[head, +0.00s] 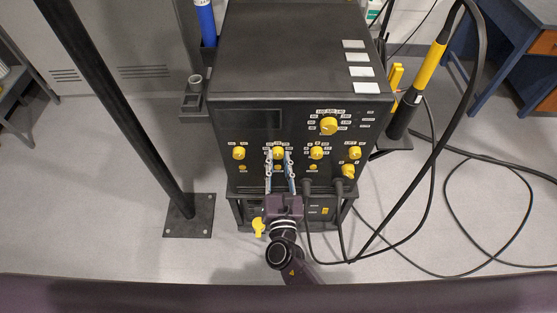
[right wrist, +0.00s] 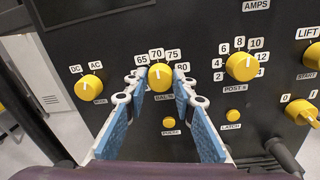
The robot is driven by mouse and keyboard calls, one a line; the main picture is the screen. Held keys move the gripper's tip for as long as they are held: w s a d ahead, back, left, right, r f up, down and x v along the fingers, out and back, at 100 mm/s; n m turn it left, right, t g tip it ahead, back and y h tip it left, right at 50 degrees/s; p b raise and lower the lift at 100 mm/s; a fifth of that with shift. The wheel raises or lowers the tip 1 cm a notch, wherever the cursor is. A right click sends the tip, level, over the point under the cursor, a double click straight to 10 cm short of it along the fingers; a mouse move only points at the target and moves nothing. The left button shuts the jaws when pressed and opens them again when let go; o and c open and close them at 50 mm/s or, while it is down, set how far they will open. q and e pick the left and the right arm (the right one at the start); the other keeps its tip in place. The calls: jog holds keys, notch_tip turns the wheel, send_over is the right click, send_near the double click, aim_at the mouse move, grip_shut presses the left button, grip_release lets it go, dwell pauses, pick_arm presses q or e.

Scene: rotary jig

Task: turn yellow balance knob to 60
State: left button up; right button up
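The yellow balance knob (right wrist: 160,77) sits on the black panel of the welding-type machine (head: 290,50), with labels 65, 70, 75 and 80 showing above and beside it. Its mark seems to point up, near 70. No 60 label can be read; the knob's lower left is behind a finger. My right gripper (right wrist: 161,82) has its blue-padded fingers apart, one on each side of the knob. Small gaps seem to show between tips and knob. In the head view the knob (head: 278,152) shows between the fingertips. My left gripper is not in view.
A DC/AC knob (right wrist: 89,87) is to the left and a post-flow knob (right wrist: 243,66) to the right. A small yellow button (right wrist: 169,122) is below, between the fingers. Black cables (head: 345,225) hang from the panel's lower right. A dark post (head: 120,110) stands at left.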

grip_shut()
jog(key=shift+n, duration=0.3)
jog(key=n+p, duration=0.2)
jog(key=n, duration=0.1)
jog(key=shift+r+n, duration=0.1)
jog(key=shift+n, duration=0.2)
jog(key=n+p, duration=0.2)
jog(key=n, duration=0.1)
jog(key=shift+a+n, duration=0.1)
jog(key=shift+n, duration=0.2)
jog(key=n+p, duration=0.1)
jog(key=n, duration=0.1)
jog(key=n+p, duration=0.1)
jog(key=n, duration=0.1)
jog(key=shift+a+n+g+h, duration=0.1)
jog(key=shift+n+g+h, duration=0.2)
jog(key=shift+n, duration=0.1)
jog(key=shift+n+p, duration=0.55)
jog(key=shift+n, duration=0.95)
